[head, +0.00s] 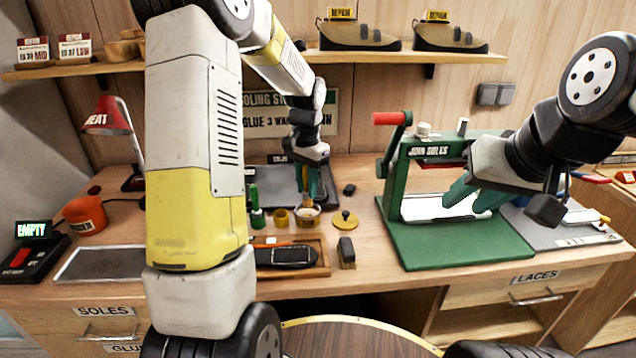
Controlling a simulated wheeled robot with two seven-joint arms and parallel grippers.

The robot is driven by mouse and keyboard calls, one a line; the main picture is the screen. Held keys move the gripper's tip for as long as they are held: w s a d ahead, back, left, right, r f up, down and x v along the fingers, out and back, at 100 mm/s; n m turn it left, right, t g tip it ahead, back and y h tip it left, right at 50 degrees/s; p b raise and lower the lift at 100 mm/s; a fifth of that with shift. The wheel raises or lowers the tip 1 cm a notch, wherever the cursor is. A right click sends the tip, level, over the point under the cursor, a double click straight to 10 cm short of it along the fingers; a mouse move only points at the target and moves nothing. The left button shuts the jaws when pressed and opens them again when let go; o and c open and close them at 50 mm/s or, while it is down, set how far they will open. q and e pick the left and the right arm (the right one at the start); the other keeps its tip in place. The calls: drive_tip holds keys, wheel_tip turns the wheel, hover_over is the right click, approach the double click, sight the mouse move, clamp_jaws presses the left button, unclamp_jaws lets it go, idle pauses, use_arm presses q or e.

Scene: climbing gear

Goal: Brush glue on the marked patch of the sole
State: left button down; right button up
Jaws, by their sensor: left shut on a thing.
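My left gripper (308,196) points down at the middle of the bench. It is shut on a thin brush, mostly hidden between the fingers, with its lower end at the glue pot (307,218). I cannot tell whether the bristles touch the glue. A dark sole (286,256) lies in a wooden tray (322,262) in front of the pot, partly hidden by my left arm. Its marked patch cannot be made out.
A yellow lid (344,220) and a small dark brush (346,252) lie right of the pot. A green bottle (257,216) and small yellow cup (281,217) stand left of it. A red heat lamp (107,116) and orange pot (85,215) stand at the left.

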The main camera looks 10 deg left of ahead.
sight(307, 191)
use_arm(q)
drive_tip(key=shift+r, duration=2.4)
drive_tip(key=shift+s, duration=0.1)
